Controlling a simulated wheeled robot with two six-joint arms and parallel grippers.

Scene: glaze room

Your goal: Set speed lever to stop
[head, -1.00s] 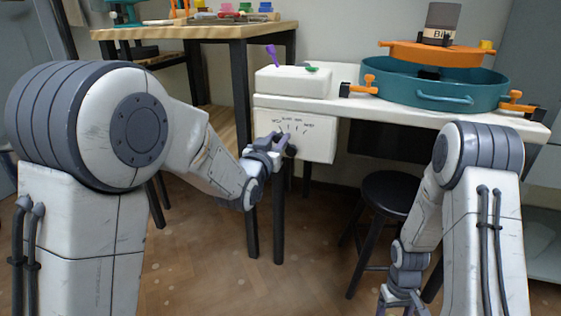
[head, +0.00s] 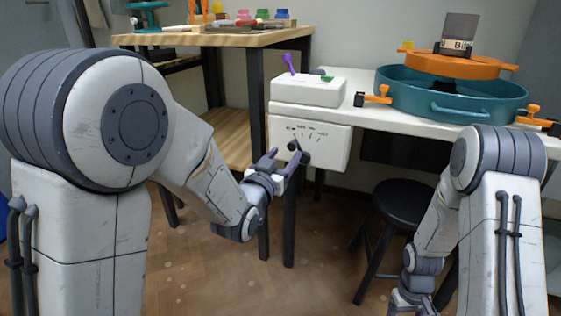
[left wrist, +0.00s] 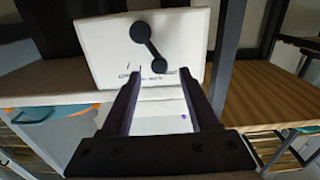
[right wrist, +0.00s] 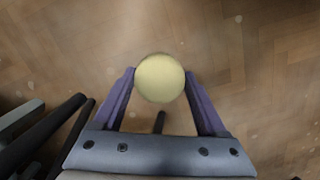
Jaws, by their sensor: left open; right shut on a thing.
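The speed lever (head: 297,151) is a black lever on the front of a white control box (head: 333,149). From its round pivot it points up and left, toward the left part of the printed scale; the labels are too small to read surely. In the left wrist view the lever (left wrist: 149,48) appears inverted, its small knob in line with the gap between the fingers. My left gripper (head: 284,157) is open and empty, just below and in front of the knob, apparently apart from it. My right gripper (right wrist: 160,92) is shut on a pale yellow round thing (right wrist: 160,76), low over the floor.
A teal basin (head: 450,104) with an orange part (head: 455,66) stands on the white table right of the box. A black stool (head: 402,200) stands beneath. A wooden workbench (head: 215,38) with jars and tools is behind left.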

